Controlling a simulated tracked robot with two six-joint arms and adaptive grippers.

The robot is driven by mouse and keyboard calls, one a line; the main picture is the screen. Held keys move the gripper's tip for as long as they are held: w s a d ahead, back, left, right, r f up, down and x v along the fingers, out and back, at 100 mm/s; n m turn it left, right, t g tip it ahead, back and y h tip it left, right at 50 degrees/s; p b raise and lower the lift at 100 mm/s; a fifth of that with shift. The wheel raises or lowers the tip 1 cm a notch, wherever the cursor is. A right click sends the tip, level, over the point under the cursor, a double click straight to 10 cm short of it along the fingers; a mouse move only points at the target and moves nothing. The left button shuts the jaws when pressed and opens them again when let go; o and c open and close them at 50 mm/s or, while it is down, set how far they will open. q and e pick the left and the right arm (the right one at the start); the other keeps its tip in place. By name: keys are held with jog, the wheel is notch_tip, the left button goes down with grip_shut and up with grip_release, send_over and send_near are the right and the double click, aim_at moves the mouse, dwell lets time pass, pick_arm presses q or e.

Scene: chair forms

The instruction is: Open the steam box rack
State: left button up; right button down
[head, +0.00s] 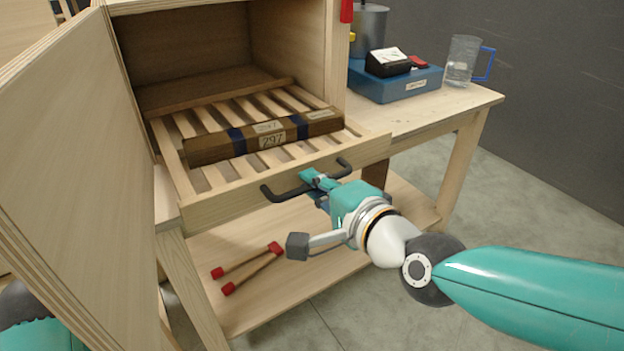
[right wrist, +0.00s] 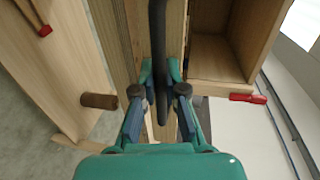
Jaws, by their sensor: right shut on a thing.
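The steam box rack (head: 200,213) is a slatted wooden drawer pulled partly out of the front of the wooden steam box (head: 212,45). A black bar handle (head: 270,192) runs across its front board. My right gripper (head: 318,182) is shut on the handle; in the right wrist view the gripper (right wrist: 160,80) has its fingers on both sides of the dark handle (right wrist: 158,50). A brown wooden bundle with blue bands and a "297" label (head: 215,146) lies across the slats. The left gripper is not in view; a teal part of mine shows at the lower left.
The box's wooden door (head: 75,150) stands open at the left. A blue case (head: 400,85) and a clear jug (head: 461,62) stand on the bench (head: 440,112) at right. Red-ended sticks (head: 250,268) lie on the lower shelf (head: 300,285). Floor in front is clear.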

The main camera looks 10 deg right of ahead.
jog(key=shift+s+d+f, duration=0.15)
jog(key=shift+s+f, duration=0.1)
jog(key=c, duration=1.5)
grip_release()
jog(key=shift+w, duration=0.1)
jog(key=shift+r, duration=0.15)
jog(key=v, duration=1.2)
